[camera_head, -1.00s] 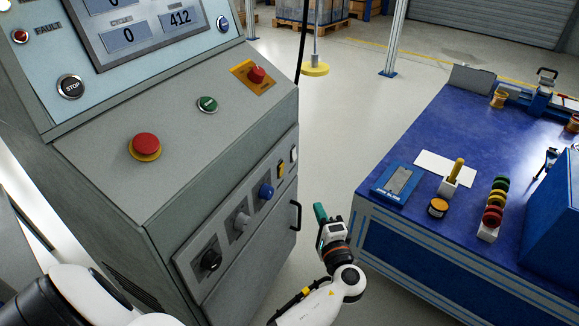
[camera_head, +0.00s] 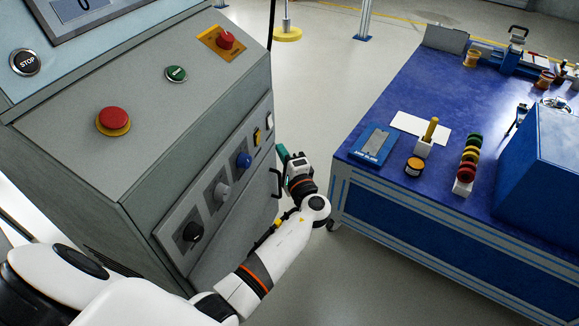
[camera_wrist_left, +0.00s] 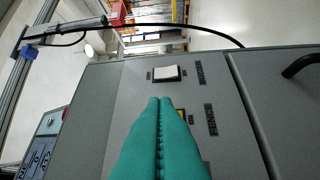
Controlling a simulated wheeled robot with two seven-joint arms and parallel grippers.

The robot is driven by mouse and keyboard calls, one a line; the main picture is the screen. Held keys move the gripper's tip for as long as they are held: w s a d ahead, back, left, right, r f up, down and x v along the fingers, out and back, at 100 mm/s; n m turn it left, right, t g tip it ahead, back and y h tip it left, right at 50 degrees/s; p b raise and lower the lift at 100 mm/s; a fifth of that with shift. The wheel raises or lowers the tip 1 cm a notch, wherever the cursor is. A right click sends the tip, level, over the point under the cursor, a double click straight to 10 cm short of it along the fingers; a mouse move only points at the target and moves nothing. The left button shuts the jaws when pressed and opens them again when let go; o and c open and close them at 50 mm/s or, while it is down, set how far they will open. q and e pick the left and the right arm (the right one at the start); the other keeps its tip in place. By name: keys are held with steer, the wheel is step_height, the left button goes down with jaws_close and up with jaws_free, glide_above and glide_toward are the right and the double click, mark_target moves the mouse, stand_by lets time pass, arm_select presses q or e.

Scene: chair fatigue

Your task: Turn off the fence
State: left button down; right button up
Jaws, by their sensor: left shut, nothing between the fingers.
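The grey control cabinet (camera_head: 150,140) stands at the left. My left gripper (camera_head: 283,154) is shut and empty beside the panel. In the left wrist view its teal fingertips (camera_wrist_left: 160,101) overlap the yellow switch (camera_wrist_left: 181,114), just below the white switch (camera_wrist_left: 167,73); contact is unclear. My right gripper is out of view.
A black handle (camera_head: 276,183) sticks out beside the panel. A blue workbench (camera_head: 400,85) with spools and tools stands to the right, with a floor gap between.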

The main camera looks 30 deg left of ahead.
mark_target(260, 134)
arm_select(q)
steer(key=shift+w+a+r, duration=0.15)
steer(key=shift+a, duration=1.2)
steer(key=shift+w+a+r, duration=0.15)
steer(key=shift+a, duration=1.2)
steer(key=shift+a+r, duration=0.1)
steer(key=shift+a, duration=0.15)
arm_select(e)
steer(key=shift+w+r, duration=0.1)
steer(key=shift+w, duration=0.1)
arm_select(q)
steer(key=shift+d, duration=0.1)
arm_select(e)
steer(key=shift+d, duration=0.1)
